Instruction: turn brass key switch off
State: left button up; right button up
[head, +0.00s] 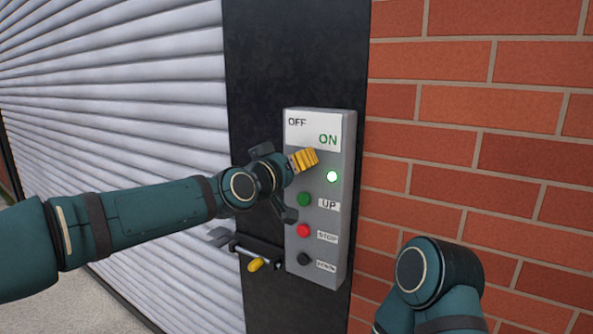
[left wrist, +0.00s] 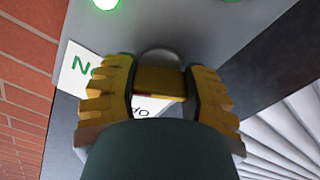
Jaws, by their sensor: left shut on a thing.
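The grey control box (head: 342,232) is on a black post and has OFF and ON labels at its top. My left gripper (head: 304,160), with yellow ribbed fingers, is at the box just below these labels. In the left wrist view the fingers (left wrist: 160,95) are shut on a brass key (left wrist: 158,82), in front of a round metal collar. In the head view the fingers hide the key, and its exact angle is unclear.
Below the key are a green UP button (head: 304,199), a red STOP button (head: 303,230) and a black button (head: 304,259). A latch with a yellow knob (head: 255,265) juts out left of the box. A grey shutter (head: 110,100) and a brick wall (head: 470,130) flank the post.

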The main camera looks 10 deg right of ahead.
pick_arm(q)
jog(key=n+b, duration=0.1)
jog(key=n, duration=0.2)
jog(key=n+b, duration=0.1)
jog(key=n, duration=0.2)
jog(key=shift+n, duration=0.3)
jog(key=n+b, duration=0.1)
jog(key=n, duration=0.5)
dwell(0.4)
jog(key=o, duration=1.2)
jog(key=shift+a, duration=0.1)
jog(key=shift+v, duration=5.95)
